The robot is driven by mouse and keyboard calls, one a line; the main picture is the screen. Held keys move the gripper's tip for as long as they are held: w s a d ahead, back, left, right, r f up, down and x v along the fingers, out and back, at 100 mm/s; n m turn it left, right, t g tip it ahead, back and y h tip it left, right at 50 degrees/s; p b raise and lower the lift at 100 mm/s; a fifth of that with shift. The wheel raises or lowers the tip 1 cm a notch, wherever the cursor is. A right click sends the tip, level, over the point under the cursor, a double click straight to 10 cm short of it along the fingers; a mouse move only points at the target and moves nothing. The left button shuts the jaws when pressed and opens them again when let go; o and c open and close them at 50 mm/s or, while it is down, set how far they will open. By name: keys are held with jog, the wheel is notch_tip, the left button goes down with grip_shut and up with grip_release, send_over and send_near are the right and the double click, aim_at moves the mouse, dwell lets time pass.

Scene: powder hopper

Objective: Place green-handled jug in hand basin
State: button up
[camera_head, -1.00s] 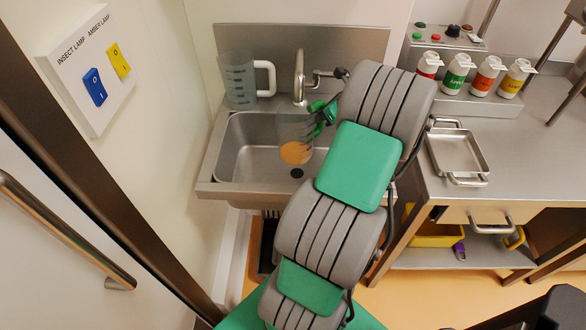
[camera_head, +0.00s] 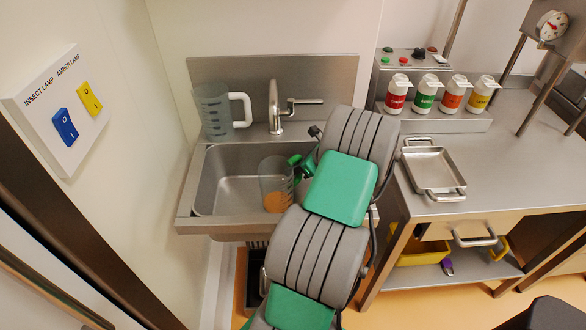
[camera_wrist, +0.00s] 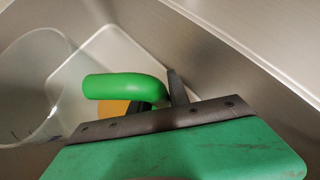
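The green-handled jug (camera_head: 274,188) is clear, with an orange-brown content low inside. It is inside the sink's hand basin (camera_head: 222,186), towards the right and front. I cannot tell whether its bottom touches the basin floor. My gripper (camera_wrist: 160,97) is at its green handle (camera_wrist: 125,88), with one dark finger on each side of the handle's bent part, and looks shut on it. The jug's clear wall also shows at the left of the wrist view (camera_wrist: 35,85). In the head view my arm hides most of the gripper.
A white-handled clear jug (camera_head: 213,113) stands on the sink's back ledge, left of the tap (camera_head: 275,108). To the right, a steel counter holds a shallow tray (camera_head: 432,168) and several coloured bottles (camera_head: 425,95). A wall panel with switches (camera_head: 66,118) is at left. The basin's left side is clear.

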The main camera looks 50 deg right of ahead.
jog(key=o, duration=0.4)
jog(key=shift+r, duration=0.15)
jog(key=v, duration=1.2)
jog(key=shift+p, duration=0.35)
jog(key=shift+r, duration=0.1)
